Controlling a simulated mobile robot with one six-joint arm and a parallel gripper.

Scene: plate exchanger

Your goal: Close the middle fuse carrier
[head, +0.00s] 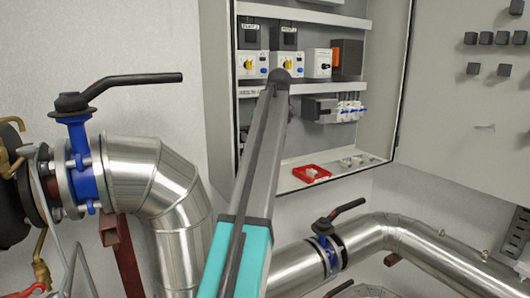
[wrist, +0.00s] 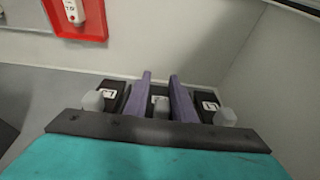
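In the wrist view, my gripper (wrist: 160,78) has two purple fingers standing apart with a narrow gap. A small pale grey piece (wrist: 160,103) shows between them, apparently part of the middle fuse carrier; most of it is hidden by the fingers and my gripper body. I cannot tell whether the fingers touch it. A dark carrier with a white label (wrist: 107,93) and a grey knob stands to the left. A similar one (wrist: 211,105) stands to the right. In the head view my gripper does not show.
The open cabinet (head: 384,90) holds rails of modules. A red tray (head: 299,173) lies on its floor; in the wrist view the tray (wrist: 88,37) is at top left with a white labelled part inside. Small pale parts (head: 357,160) are right of it. Pipes and a black-handled valve (head: 72,103) stand outside.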

